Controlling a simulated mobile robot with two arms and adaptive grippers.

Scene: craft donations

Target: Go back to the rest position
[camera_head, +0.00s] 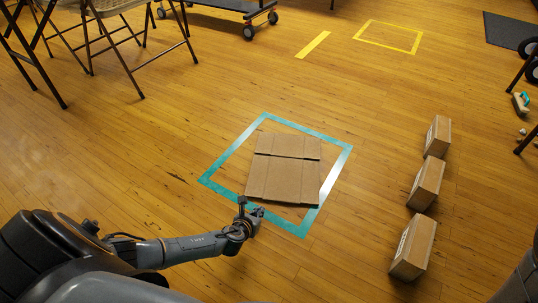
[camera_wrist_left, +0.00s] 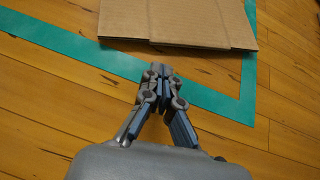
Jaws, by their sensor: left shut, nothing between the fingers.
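My left gripper (camera_head: 250,212) is near the lower left side of a teal tape square (camera_head: 218,166) on the wood floor. In the left wrist view the left gripper (camera_wrist_left: 157,72) has its fingers together with nothing between them. A flat piece of brown cardboard (camera_head: 284,168) lies inside the tape square, just beyond the fingertips; its near edge also shows in the left wrist view (camera_wrist_left: 180,20). The gripper appears apart from the cardboard. At the lower right edge of the head view a dark part of my body shows, but no right gripper.
Several small cardboard boxes stand in a row at right, including a near one (camera_head: 413,248). Folding chairs (camera_head: 118,10) stand at upper left. A yellow tape rectangle (camera_head: 390,36) and a yellow strip (camera_head: 313,44) mark the far floor. A dark mat (camera_head: 510,30) lies at upper right.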

